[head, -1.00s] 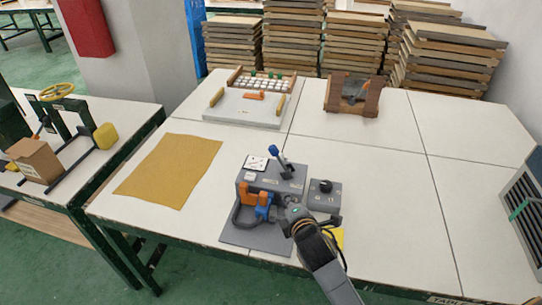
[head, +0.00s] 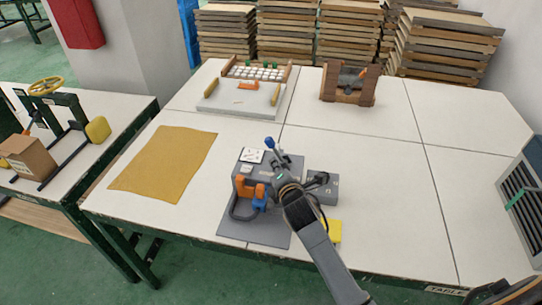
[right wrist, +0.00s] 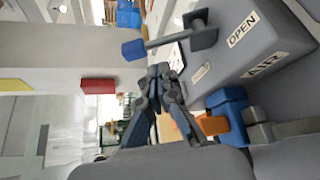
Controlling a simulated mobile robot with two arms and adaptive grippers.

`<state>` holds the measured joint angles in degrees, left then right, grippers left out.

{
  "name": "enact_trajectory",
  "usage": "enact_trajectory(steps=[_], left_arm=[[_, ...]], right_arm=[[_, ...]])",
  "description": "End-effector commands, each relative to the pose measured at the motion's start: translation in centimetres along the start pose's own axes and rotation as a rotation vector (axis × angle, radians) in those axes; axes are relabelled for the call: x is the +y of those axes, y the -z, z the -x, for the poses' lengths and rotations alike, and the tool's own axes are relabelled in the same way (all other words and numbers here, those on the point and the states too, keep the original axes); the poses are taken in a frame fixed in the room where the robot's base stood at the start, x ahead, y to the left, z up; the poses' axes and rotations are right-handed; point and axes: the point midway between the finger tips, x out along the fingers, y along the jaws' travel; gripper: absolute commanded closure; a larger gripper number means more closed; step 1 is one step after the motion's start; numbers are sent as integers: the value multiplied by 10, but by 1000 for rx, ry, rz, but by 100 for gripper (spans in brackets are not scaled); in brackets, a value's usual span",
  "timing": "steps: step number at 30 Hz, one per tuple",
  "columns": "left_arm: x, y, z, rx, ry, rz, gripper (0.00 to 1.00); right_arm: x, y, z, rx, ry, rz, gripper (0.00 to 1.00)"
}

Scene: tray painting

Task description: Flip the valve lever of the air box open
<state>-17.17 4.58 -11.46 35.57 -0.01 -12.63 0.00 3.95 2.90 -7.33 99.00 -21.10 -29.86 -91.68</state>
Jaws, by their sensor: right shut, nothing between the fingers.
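The grey air box (head: 245,183) stands on the table in the head view, with orange and blue parts at its front. The right wrist view shows the box (right wrist: 228,62) close up, with OPEN and AIR labels. Its valve lever has a blue tip (head: 270,143); this tip (right wrist: 134,50) is at the free end of a grey shaft in the right wrist view. The lever stands up from the box top, leaning. My right gripper (right wrist: 160,74) is shut and empty, close beside the lever; contact cannot be told. My arm hides part of the box. My left gripper is not in view.
A grey block with a black knob (head: 323,180) and a yellow item (head: 334,231) are right of the box. A tan cloth (head: 165,163) lies to the left. A tray (head: 237,107) and a wooden stand (head: 350,88) are behind. The right table area is mostly clear.

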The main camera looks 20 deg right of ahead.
Motion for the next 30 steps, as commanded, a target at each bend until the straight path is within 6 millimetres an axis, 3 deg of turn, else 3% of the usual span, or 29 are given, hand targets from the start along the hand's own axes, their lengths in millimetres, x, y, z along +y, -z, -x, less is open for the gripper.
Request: enact_trajectory(steps=[6,12,30], left_arm=[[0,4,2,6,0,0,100],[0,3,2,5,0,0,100],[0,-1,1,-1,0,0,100]], right_arm=[[1,0,-34,0,0,-2,100],[0,0,-50,1,0,0,100],[0,0,-53,1,-8,-14,100]])
